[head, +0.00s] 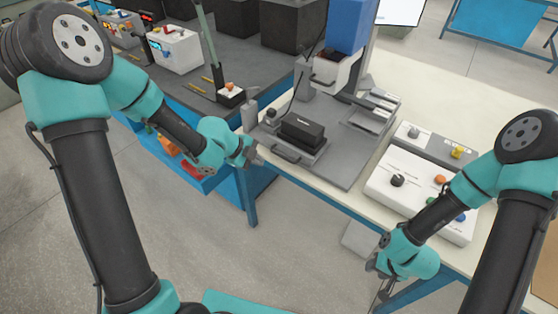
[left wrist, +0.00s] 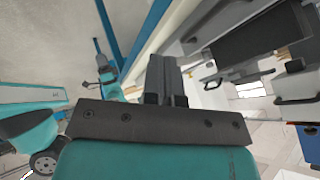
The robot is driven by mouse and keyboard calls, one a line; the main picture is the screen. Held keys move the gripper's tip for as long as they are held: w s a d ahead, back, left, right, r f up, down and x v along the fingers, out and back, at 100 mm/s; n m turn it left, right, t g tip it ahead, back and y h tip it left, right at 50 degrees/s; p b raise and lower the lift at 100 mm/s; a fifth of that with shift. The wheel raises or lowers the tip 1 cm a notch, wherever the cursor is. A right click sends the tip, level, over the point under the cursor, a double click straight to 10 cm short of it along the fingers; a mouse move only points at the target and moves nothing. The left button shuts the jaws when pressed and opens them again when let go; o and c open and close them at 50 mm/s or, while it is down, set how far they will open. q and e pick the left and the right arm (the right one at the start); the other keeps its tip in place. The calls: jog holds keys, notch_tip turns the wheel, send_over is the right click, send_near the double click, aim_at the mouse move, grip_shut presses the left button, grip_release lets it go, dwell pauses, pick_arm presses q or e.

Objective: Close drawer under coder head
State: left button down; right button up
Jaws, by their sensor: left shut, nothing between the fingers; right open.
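The blue coder head (head: 348,25) stands on a post above the bench, with a white box (head: 334,72) bearing a dark handle (head: 322,81) beneath it. Lower and nearer, a grey drawer-like tray (head: 308,152) with a front handle (head: 285,158) carries a black block (head: 302,131). My left gripper (head: 255,157) is shut and empty, just left of that front handle and apart from it. In the left wrist view its fingers (left wrist: 166,92) are together. My right gripper (head: 382,284) is open near the bench's front edge, away from the drawer.
A white control box (head: 412,186) with coloured knobs stands right of the grey base plate (head: 350,172). A dark workbench (head: 195,88) with boxes is at the left. Open floor (head: 250,245) lies before the bench.

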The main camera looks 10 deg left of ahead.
pick_arm(q)
jog(key=w+d+f, duration=0.2)
jog(key=w+d, duration=0.1)
jog(key=w+d+f, duration=0.2)
jog(key=w+f, duration=0.1)
jog(key=shift+d, duration=0.4)
dwell(0.4)
jog(key=shift+w, duration=0.1)
